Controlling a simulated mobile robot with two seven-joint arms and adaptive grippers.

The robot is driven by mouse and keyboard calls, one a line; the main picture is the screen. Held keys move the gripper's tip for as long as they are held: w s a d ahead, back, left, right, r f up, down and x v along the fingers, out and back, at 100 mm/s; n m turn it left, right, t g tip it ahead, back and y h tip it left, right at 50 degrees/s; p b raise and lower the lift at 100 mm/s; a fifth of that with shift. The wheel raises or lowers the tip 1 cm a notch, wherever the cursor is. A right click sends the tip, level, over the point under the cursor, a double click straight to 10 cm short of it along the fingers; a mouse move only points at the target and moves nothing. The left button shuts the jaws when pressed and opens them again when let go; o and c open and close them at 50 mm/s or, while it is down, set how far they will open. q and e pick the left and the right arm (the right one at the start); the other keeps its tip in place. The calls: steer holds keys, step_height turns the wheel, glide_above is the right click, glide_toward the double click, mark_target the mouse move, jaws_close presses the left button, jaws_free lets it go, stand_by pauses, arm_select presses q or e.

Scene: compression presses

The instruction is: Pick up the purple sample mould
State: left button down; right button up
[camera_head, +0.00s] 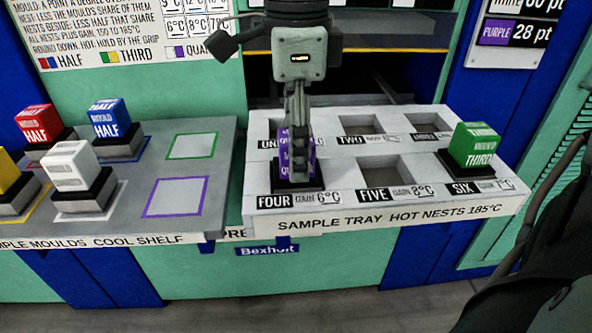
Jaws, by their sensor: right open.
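The purple sample mould (284,158) sits upright on its dark base in the nest labelled FOUR, front left of the white sample tray (345,205). My right gripper (298,176) points straight down at this mould. Its fingers are seen edge-on and hide the middle of the mould, with purple showing on both sides. The jaws are open, with the fingertips low near the mould's base. Whether they touch the mould cannot be told. My left gripper is not in view.
A green mould (475,145) sits in nest SIX; nests TWO and FIVE are empty. On the grey cool shelf (215,135) stand red (38,123), blue (109,118), white (70,165) and yellow (8,175) moulds. The green and purple outlined squares there are empty.

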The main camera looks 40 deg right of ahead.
steer(key=shift+c, duration=1)
steer(key=c, duration=1.2)
jaws_close()
steer(key=shift+r, duration=0.15)
